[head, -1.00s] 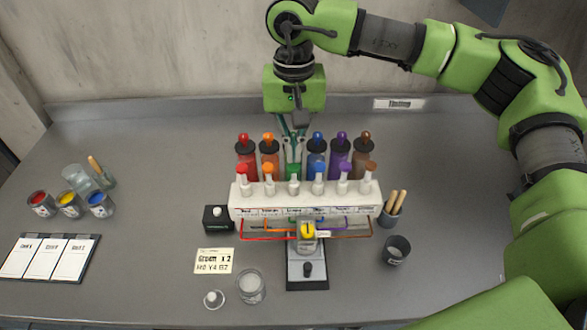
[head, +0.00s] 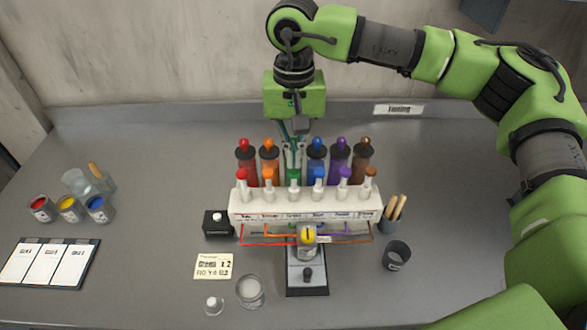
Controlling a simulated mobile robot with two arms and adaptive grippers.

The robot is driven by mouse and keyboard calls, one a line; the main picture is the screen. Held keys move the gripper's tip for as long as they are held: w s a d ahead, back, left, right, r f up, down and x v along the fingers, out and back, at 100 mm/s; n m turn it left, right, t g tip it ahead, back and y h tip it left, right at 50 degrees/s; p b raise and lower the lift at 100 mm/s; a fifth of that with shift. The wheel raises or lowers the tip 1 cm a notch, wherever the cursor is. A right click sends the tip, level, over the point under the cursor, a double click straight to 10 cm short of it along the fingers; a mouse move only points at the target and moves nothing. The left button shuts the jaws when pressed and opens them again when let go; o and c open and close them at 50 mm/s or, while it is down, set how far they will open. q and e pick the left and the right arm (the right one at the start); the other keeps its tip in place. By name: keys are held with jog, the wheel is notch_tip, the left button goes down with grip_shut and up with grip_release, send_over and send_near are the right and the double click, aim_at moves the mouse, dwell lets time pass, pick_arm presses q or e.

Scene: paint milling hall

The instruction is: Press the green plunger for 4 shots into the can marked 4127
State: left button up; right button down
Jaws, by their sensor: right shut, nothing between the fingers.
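The dispenser (head: 300,209) is a white rack with a row of coloured plungers and bottles behind them. Its front green-topped piece (head: 294,179) stands between the orange and blue ones. My right gripper (head: 293,153) points down, shut and empty, in line with the green position, in front of the back row. It hides the top of the green bottle there; I cannot tell if it touches it. A small can with a yellow top (head: 307,238) stands below the rack on a grey stand (head: 306,289); its marking is too small to read. My left gripper is out of view.
A note card (head: 213,266), a glass jar (head: 250,291) and a small black box with a white button (head: 217,223) lie left of the stand. A dark cup (head: 396,255) is on the right. Paint cans (head: 68,208) and a chart board (head: 48,262) are far left.

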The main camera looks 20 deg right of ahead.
aim_at(294, 172)
jog(key=shift+f, duration=0.15)
jog(key=shift+f+b, duration=1.7)
jog(key=shift+f, duration=0.2)
jog(key=shift+r, duration=0.1)
jog(key=shift+r+p, duration=1)
jog(key=shift+r, duration=0.95)
jog(key=shift+f, duration=0.1)
